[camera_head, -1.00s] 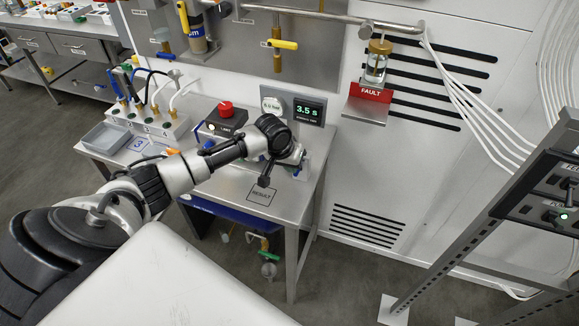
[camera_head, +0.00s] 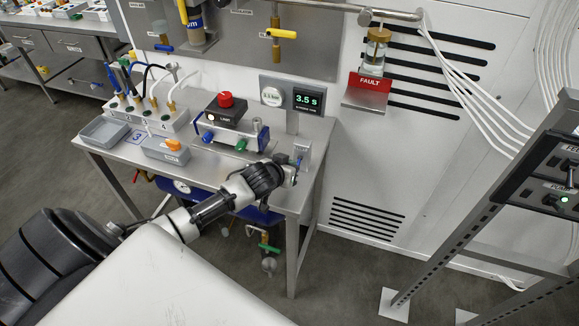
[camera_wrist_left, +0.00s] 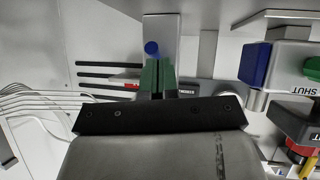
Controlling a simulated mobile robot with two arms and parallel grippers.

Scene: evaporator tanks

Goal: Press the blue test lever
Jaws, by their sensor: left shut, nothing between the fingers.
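The blue test lever (camera_wrist_left: 151,48) shows in the left wrist view as a round blue end in front of a grey upright plate (camera_wrist_left: 161,27). In the head view the small grey stand (camera_head: 304,153) is at the right end of the steel bench, with a bit of blue beside my gripper. My left gripper (camera_wrist_left: 157,68) is shut and empty, its green fingers pointing at the plate just by the blue end. I cannot tell whether they touch. In the head view the left gripper (camera_head: 296,167) is close to the stand. My right gripper is not in view.
A valve manifold (camera_head: 232,135) with blue and green handles and a red-button box (camera_head: 225,110) stand left of the gripper. Behind is a display (camera_head: 308,100) reading 3.5 s.

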